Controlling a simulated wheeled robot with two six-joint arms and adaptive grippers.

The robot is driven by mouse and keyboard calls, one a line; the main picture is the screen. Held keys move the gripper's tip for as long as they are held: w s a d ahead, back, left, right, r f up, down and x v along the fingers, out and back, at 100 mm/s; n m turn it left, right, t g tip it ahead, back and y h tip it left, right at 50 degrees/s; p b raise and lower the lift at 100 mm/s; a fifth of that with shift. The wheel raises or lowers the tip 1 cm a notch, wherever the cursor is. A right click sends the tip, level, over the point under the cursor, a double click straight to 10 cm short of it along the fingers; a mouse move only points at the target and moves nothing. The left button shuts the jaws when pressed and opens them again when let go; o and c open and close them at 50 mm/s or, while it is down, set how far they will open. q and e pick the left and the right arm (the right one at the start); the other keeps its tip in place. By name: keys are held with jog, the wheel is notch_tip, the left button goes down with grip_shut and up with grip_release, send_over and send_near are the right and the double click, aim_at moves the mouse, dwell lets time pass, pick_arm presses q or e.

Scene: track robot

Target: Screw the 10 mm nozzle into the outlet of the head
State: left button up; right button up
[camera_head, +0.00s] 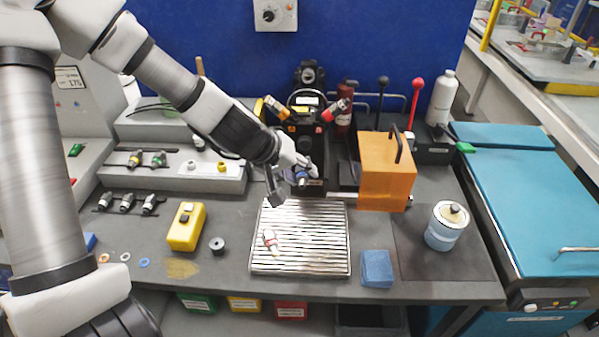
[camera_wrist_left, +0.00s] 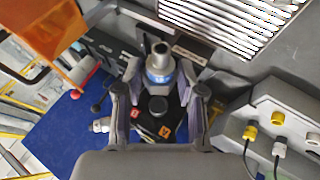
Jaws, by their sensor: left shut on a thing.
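My left gripper (camera_head: 293,180) is shut on a grey metal nozzle with a blue band (camera_head: 303,177), in front of the black head (camera_head: 305,128) with its yellow and red handles. In the left wrist view the nozzle (camera_wrist_left: 160,66) stands between the two fingers of the gripper (camera_wrist_left: 158,88), its narrow open end towards the camera's upper side. Behind it the dark body of the head shows. The outlet is hidden, so I cannot tell whether the nozzle touches it. The size marking is not readable. My right gripper is not in view.
A slatted metal tray (camera_head: 258,262) lies below, with a red-banded nozzle (camera_head: 270,241) on it. An orange box (camera_head: 385,172) stands close on the right.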

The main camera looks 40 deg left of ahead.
pick_arm(q)
jog(key=shift+w+a+p, duration=0.35)
jog(key=shift+w+a, duration=0.15)
jog(key=shift+w, duration=0.25)
jog(key=shift+w+a+p, duration=0.4)
jog(key=shift+w+a, duration=0.05)
jog(key=shift+w, duration=0.3)
jog(key=shift+w+a+p, duration=0.35)
jog(key=shift+w+a, duration=0.15)
jog(key=shift+w, duration=0.25)
jog(key=shift+p, duration=0.3)
jog(key=shift+w+a+p, duration=0.2)
jog(key=shift+w+a, duration=0.1)
jog(key=shift+w, duration=0.2)
jog(key=shift+w+a+p, duration=0.15)
jog(key=shift+w+a, duration=0.1)
jog(key=shift+w, duration=0.2)
jog(key=o, duration=1.2)
jog(key=shift+o, duration=0.2)
